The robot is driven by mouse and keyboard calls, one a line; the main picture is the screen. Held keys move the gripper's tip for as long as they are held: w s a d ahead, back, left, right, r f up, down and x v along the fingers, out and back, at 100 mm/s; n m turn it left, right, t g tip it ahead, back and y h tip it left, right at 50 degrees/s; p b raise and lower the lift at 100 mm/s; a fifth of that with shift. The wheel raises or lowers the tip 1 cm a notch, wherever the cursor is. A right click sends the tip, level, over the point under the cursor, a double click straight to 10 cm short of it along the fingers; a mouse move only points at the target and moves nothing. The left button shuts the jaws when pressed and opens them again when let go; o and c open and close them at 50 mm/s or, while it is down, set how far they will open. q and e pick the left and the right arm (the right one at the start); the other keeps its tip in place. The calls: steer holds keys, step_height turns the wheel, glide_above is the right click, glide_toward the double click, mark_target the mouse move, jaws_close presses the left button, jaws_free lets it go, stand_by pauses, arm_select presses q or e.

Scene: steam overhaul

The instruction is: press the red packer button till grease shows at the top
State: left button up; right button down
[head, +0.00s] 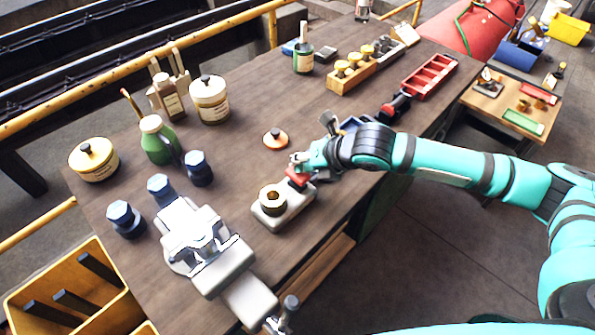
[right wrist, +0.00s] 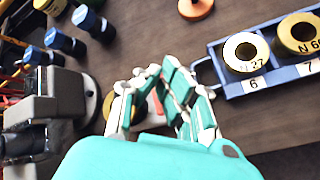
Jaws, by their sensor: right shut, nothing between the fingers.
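The packer (head: 284,214) is a pale block on the bench with a round cup (head: 272,194) on top. The cup has a tan rim and a dark centre; I cannot make out grease at its top. The red button (head: 296,177) is at the packer's far right end. My right gripper (head: 298,163) is shut and empty, its fingertips right at the button; whether they touch it I cannot tell. In the right wrist view the gripper (right wrist: 160,85) hides most of the packer and the button. My left gripper is not in view.
A grey vise (head: 215,255) stands close left of the packer, with several blue-capped items (head: 198,168) behind it. An orange knobbed lid (head: 275,138) lies beyond the packer. A blue tray with brass rings (right wrist: 290,80) lies close right of my gripper.

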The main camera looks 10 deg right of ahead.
steer(key=shift+s+f+b, duration=0.15)
steer(key=shift+f+b, duration=0.2)
steer(key=shift+f, duration=0.7)
stand_by(0.6)
steer(key=shift+r+p, duration=1.55)
steer(key=shift+r, duration=0.05)
steer(key=shift+r, duration=0.2)
step_height(320, 180, up, 5)
steer(key=p, duration=0.5)
steer(key=shift+f+p, duration=0.1)
steer(key=shift+p, duration=0.25)
steer(key=shift+f, duration=0.1)
steer(key=shift+w, duration=0.2)
stand_by(0.7)
